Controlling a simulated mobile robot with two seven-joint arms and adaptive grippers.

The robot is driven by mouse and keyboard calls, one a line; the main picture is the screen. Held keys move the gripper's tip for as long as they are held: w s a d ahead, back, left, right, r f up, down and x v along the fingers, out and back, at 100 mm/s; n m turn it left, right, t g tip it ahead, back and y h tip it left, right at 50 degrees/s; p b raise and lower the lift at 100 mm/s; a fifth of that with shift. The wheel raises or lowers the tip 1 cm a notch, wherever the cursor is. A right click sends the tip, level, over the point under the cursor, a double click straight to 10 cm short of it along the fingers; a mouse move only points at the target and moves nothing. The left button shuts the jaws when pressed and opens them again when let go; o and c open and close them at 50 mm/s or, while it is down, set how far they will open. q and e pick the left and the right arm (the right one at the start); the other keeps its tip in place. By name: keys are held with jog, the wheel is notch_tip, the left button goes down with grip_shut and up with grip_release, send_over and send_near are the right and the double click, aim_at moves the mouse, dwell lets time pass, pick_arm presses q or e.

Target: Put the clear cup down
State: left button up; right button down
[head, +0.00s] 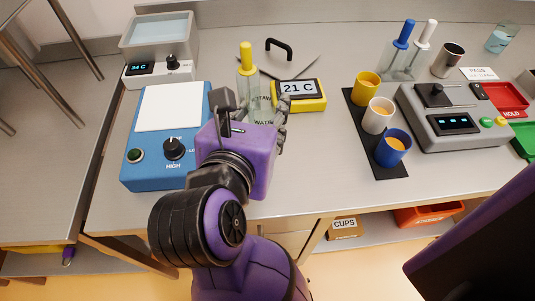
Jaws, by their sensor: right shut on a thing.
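My right gripper (256,107) reaches over the bench from the front, with its purple body hiding much of what lies below. Its grey fingers are shut on the clear cup (262,108), which shows only in part between them. Whether the cup's base touches the bench is hidden. A yellow-handled tool (246,56) stands upright in clear glass just behind or at the cup; I cannot tell which. Partly covered lettering, ending in "WATER", shows through there. My left gripper is not in view.
A blue hot plate (168,113) is left of the gripper, and a yellow thermometer reading 21 C (299,95) is close right. Yellow, white (378,116) and blue cups stand on a black mat (353,99). Bench between thermometer and mat is clear.

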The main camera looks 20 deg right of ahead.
jog(key=shift+f, duration=0.1)
notch_tip(320, 180, down, 4)
jog(key=shift+r, duration=0.1)
jog(key=shift+f+b, duration=0.3)
jog(key=shift+f, duration=2.5)
jog(key=shift+s+f+b, duration=0.1)
jog(key=shift+f+b, duration=0.55)
jog(key=shift+f, duration=0.05)
